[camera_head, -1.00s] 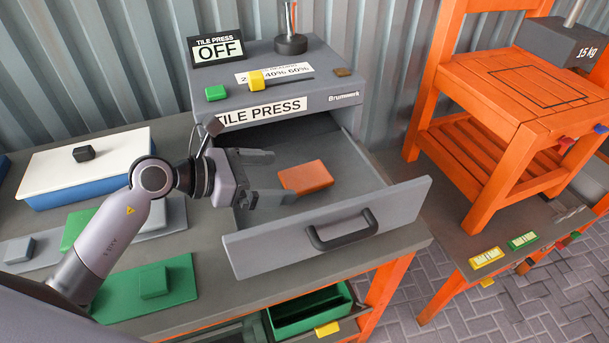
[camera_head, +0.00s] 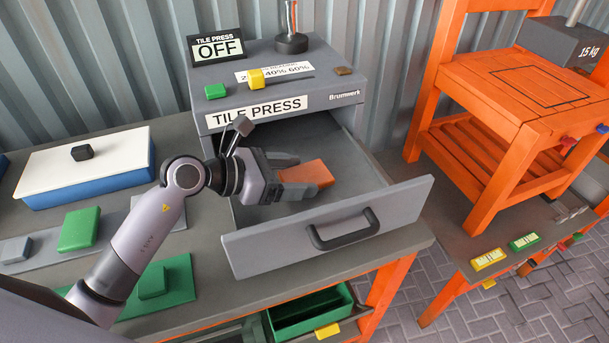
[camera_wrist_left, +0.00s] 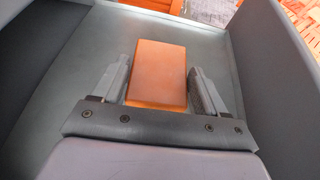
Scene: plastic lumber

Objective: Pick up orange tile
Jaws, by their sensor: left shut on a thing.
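The orange tile (camera_head: 307,174) lies in the open drawer (camera_head: 340,216) of the tile press. My left gripper (camera_head: 300,180) reaches into the drawer from the left, with its fingers on either side of the tile's near end. In the left wrist view, the orange tile (camera_wrist_left: 158,75) sits between the two fingers of my left gripper (camera_wrist_left: 159,82), which is shut on it. The tile appears to be still at the drawer's floor. My right gripper is in neither view.
The tile press (camera_head: 270,80) stands behind the drawer, with an OFF sign (camera_head: 217,47) on top. The drawer's walls and front surround the gripper. A green tile (camera_head: 79,228) and a white-lidded blue box (camera_head: 88,168) are at left. An orange rack (camera_head: 510,110) stands at right.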

